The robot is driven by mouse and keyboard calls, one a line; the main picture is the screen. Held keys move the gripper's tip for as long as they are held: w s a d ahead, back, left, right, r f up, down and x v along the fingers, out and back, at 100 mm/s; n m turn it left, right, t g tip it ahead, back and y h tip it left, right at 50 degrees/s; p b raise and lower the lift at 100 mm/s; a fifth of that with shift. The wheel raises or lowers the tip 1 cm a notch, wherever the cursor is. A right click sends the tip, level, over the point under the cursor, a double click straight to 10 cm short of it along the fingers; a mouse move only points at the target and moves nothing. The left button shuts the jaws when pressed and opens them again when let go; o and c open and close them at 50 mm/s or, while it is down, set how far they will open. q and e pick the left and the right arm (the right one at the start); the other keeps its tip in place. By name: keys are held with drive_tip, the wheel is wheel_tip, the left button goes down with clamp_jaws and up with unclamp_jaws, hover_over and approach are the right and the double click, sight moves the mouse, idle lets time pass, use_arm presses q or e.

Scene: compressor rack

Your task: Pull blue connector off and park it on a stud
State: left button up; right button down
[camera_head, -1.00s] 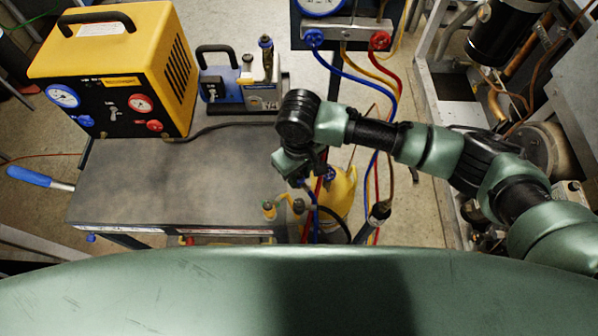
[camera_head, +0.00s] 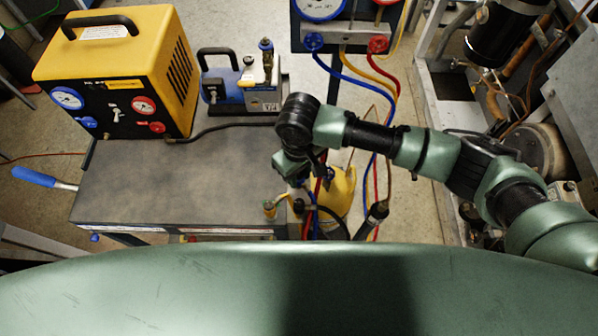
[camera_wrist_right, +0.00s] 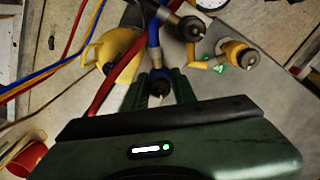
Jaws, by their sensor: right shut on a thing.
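The blue connector (camera_wrist_right: 158,82) sits between the two fingers of my right gripper (camera_wrist_right: 159,88) in the right wrist view, with its blue hose (camera_wrist_right: 153,32) running up and away. The fingers are closed on it. In the head view my right gripper (camera_head: 302,180) points down past the cart's right end, and its fingertips are largely hidden by the wrist. A dark fitting (camera_wrist_right: 191,29) and a yellow fitting (camera_wrist_right: 237,54) stand to the right of the connector in the wrist view. I cannot tell whether the connector is still seated. My left gripper is not in view.
A yellow machine (camera_head: 120,75) and a small blue pump (camera_head: 240,90) stand on the grey cart (camera_head: 170,190). A yellow cylinder (camera_head: 338,190) stands beside the gripper. Red, yellow and blue hoses (camera_head: 385,100) hang from the gauge manifold (camera_head: 345,33). The cart's front top is clear.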

drive_tip(key=shift+f+p, duration=0.15)
drive_tip(key=shift+p, duration=0.15)
idle(0.4)
drive_tip(key=shift+c, duration=1.6)
unclamp_jaws()
wheel_tip(320, 180, up, 6)
drive_tip(key=p, duration=0.7)
drive_tip(key=shift+p, duration=0.3)
drive_tip(key=shift+s+a, duration=0.1)
